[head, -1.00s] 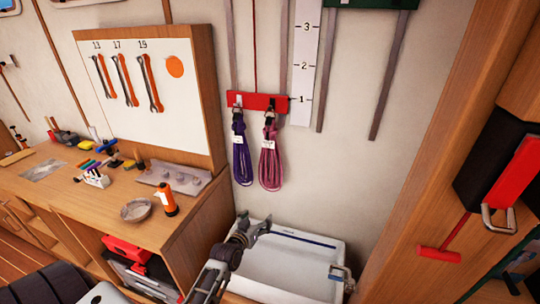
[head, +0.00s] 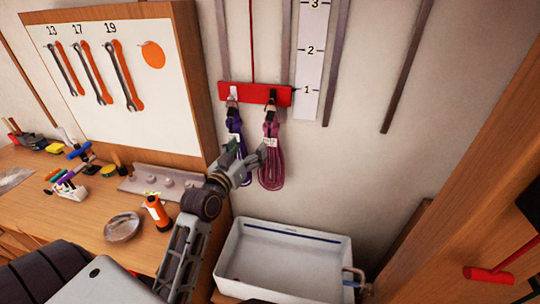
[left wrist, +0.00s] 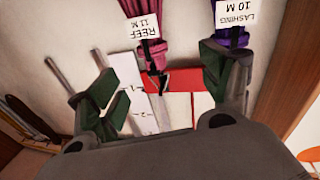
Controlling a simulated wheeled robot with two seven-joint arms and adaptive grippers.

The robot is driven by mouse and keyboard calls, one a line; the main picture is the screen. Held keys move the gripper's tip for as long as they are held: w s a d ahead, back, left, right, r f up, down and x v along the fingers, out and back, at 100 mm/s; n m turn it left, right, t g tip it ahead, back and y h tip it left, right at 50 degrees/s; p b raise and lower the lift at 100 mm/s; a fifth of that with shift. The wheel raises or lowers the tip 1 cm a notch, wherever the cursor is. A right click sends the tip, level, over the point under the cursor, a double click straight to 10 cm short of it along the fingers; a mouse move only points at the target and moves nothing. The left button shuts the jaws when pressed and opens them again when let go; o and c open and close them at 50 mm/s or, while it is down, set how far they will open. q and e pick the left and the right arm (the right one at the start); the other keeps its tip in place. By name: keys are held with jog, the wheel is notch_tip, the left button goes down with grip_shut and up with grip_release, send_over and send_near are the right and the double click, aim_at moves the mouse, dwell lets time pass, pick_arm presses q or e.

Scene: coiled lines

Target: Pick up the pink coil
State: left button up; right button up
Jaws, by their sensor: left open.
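The pink coil (head: 271,165) hangs from a hook on the red rail (head: 254,94). Its white tag reads REEF 11 M in the left wrist view, where the pink coil (left wrist: 150,32) shows between my fingers, beyond their tips. The purple coil (head: 235,122) hangs just left of it, partly hidden by my gripper. In the left wrist view the purple coil (left wrist: 228,38), tagged LASHING 10 M, is partly behind the right finger. My left gripper (head: 248,152) is open and empty, in front of the coils at tag height. I cannot tell whether it touches either. My right gripper is not in view.
A white bin (head: 239,270) stands below the coils. A wooden bench (head: 85,225) with an orange bottle (head: 157,212) and a round dish (head: 122,227) is at the left. Wooden framing (head: 465,165) is at the right.

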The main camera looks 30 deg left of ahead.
aim_at(267, 132)
pick_arm(q)
jog(key=shift+d+m+g+h, duration=0.3)
jog(key=shift+d+m+h, duration=0.2)
jog(key=shift+m, duration=0.4)
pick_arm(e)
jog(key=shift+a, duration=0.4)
pick_arm(q)
jog(key=shift+a, duration=0.15)
jog(key=shift+w+r, duration=0.1)
jog(key=shift+w+p, duration=0.75)
jog(key=shift+w, duration=3.5)
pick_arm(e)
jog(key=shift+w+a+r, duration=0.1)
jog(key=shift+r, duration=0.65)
